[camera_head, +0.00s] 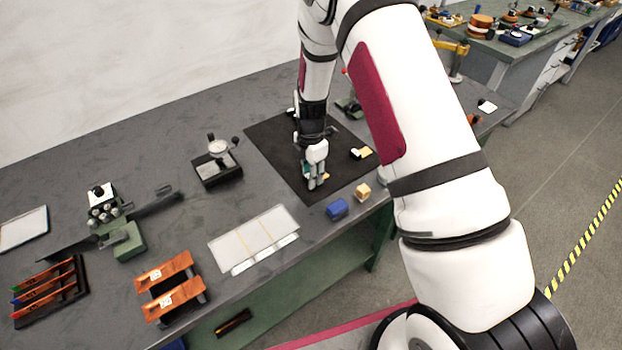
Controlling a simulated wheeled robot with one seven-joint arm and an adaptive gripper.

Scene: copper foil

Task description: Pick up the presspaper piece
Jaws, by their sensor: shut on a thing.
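My gripper (314,186) points down, low over the black mat (275,135) near its front edge. Its fingers are shut on a small piece that they mostly hide. A bit of tan (327,177) shows at the right of the fingers and a bit of teal (305,170) at the left. I cannot tell which of these is the presspaper piece, nor whether the held piece touches the mat. A pale yellow piece with a dark part (361,153) lies on the mat to the right, apart from the gripper.
A blue block (337,208) and a tan block (363,192) sit at the bench's front edge. A pale divided tray (230,249) lies left of them. A dial gauge stand (217,165) stands left of the mat. Orange racks (172,300) are at front left.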

